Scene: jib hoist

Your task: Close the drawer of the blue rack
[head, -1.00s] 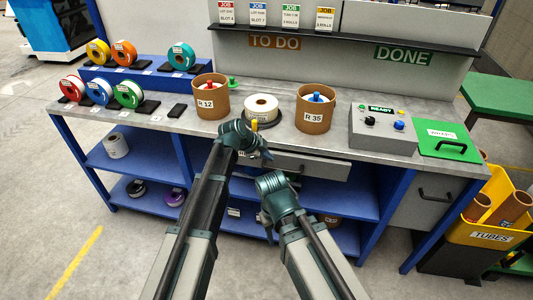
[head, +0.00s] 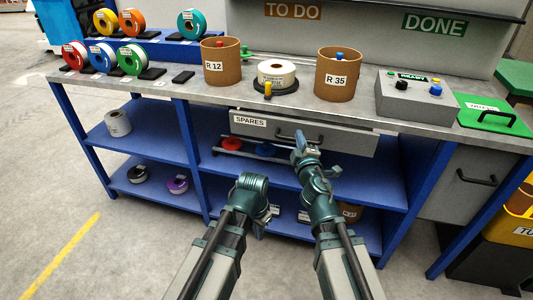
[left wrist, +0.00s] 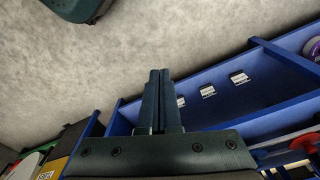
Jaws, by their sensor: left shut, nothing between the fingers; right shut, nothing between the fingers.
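The blue rack (head: 183,150) stands ahead, with a grey drawer (head: 345,139) under its worktop. The drawer has a SPARES label (head: 248,120) and a dark bar handle (head: 285,136). Its front appears to stand a little forward of the rack, but how far I cannot tell. My right gripper (head: 301,143) is shut and empty, with its fingertips over the handle's right part; contact is unclear. My left gripper (head: 268,216) is shut and empty, low in front of the lower shelves. Its closed fingers (left wrist: 158,100) show in the left wrist view.
Cardboard tubs R 12 (head: 221,64) and R 35 (head: 338,76), a white roll (head: 277,72) and a control box (head: 411,94) stand on the worktop. Spools lie on the shelves below. A grey cabinet (head: 455,195) is at right. The floor (head: 60,180) at left is clear.

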